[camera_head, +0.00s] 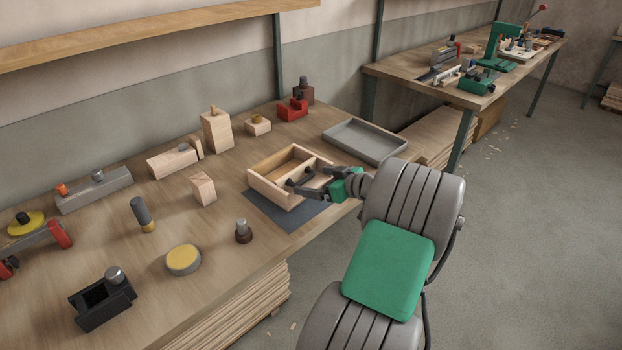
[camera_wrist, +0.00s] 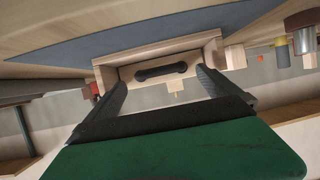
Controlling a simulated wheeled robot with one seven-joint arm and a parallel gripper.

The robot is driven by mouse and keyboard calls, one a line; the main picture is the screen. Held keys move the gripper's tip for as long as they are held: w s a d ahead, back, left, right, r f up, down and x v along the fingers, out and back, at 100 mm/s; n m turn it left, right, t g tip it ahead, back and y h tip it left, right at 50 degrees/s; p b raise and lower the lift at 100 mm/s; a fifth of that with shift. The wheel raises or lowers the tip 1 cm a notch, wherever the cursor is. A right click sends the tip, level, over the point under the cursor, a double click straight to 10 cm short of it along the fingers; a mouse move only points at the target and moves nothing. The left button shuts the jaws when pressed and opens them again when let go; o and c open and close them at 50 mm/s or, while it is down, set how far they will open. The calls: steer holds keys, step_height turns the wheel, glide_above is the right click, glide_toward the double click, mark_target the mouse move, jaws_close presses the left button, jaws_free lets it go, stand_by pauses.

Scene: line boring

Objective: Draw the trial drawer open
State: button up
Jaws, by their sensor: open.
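The trial drawer is in a small pale wooden box (camera_head: 268,188), open at the top, on a dark mat (camera_head: 270,212) near the bench's front edge. In the wrist view, a dark oblong pull (camera_wrist: 161,72) lies across the drawer's pale front panel (camera_wrist: 128,72), between the box's side walls. My gripper (camera_head: 299,177) is at the front of the box and partly hides it in the head view. In the wrist view, my open gripper (camera_wrist: 152,82) has one finger on either side of the pull, with nothing held between them. Whether the fingers touch the wood, I cannot tell.
A grey tray (camera_head: 365,141) lies right of the box. Wooden blocks (camera_head: 203,188), a red fixture (camera_head: 292,109), a dark-based knob piece (camera_head: 243,232) and a yellow-topped disc (camera_head: 183,260) stand around. Open floor (camera_head: 520,240) lies to the right of the bench.

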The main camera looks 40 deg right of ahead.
steer(key=shift+x, duration=1.15)
